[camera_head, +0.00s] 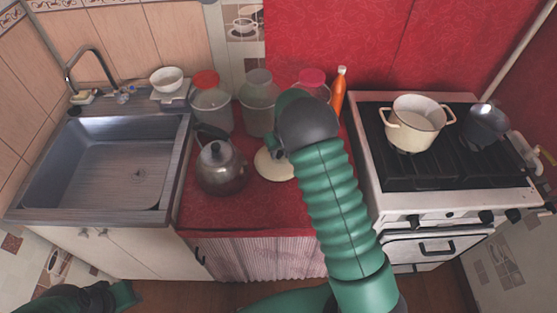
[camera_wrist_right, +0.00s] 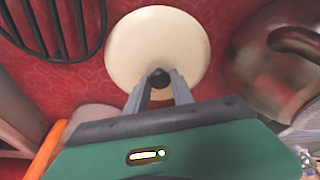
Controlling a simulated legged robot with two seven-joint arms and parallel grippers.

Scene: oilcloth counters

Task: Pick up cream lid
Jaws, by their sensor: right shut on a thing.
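The cream lid (camera_head: 268,166) is a round pale disc over the red counter, between the kettle and the stove. In the right wrist view the lid (camera_wrist_right: 157,40) shows nearly whole, with its dark knob (camera_wrist_right: 159,78) at its lower edge. My right gripper (camera_wrist_right: 159,84) is shut on the knob, one finger on each side. In the head view my right gripper (camera_head: 281,152) is mostly hidden by my green arm. I cannot tell whether the lid touches the counter. My left gripper (camera_head: 118,294) is at the lower left, low and away from the lid; its fingers are unclear.
A metal kettle (camera_head: 221,168) stands just left of the lid. Several jars, one with a red top (camera_head: 206,78), and an orange bottle (camera_head: 339,92) stand behind. The stove (camera_head: 375,187) with a cream pot (camera_head: 417,125) is right; the sink (camera_head: 110,165) is left.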

